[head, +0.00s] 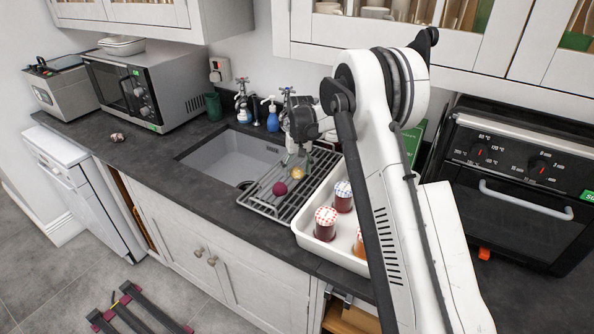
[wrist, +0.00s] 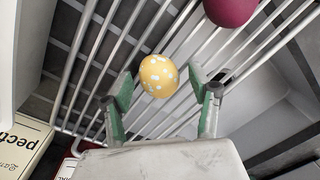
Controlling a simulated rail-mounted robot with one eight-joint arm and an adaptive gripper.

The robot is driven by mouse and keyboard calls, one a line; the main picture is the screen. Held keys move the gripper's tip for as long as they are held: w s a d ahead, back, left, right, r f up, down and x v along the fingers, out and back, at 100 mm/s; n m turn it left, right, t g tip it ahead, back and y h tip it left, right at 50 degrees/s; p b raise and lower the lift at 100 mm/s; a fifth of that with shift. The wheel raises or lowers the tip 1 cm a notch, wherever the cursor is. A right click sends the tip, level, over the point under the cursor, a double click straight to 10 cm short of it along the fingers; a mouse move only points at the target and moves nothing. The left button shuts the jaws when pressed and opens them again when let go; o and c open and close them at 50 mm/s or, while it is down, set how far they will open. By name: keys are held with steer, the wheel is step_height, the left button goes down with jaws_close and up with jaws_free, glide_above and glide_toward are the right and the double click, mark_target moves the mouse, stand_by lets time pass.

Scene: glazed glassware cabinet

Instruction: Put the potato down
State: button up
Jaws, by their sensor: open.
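A small yellow, white-speckled round thing (head: 299,172) lies on the metal drying rack (head: 262,206) beside the sink; it is the only potato-like thing I see. In the wrist view the yellow thing (wrist: 159,75) sits between the green fingers of my gripper (wrist: 161,83), with a gap visible on each side. The fingers are open. In the head view my gripper (head: 297,160) is low over the rack, and its wrist hides part of the sink's back edge.
A dark red round thing (head: 280,188) lies on the rack close by, and shows in the wrist view (wrist: 230,10). A white tray (head: 308,243) with several lidded jars stands right of the rack. The sink (head: 222,158) is left. Taps and a blue bottle (head: 272,122) stand behind.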

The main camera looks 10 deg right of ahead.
mark_target(298, 169)
step_height(298, 169, up, 8)
steer(key=shift+s+d+f+b, duration=0.1)
steer(key=shift+d+b, duration=0.05)
steer(key=shift+b, duration=0.45)
steer(key=s+r+t, duration=0.3)
steer(key=s+r, duration=1.5)
steer(key=s, duration=0.2)
steer(key=s+f+t, duration=0.2)
steer(key=s, duration=1.1)
steer(key=s+f+t, duration=0.2)
steer(key=s, duration=1)
steer(key=shift+s+a+h, duration=0.2)
steer(key=shift+s+h, duration=0.1)
steer(key=shift+s, duration=0.1)
steer(key=shift+f, duration=0.1)
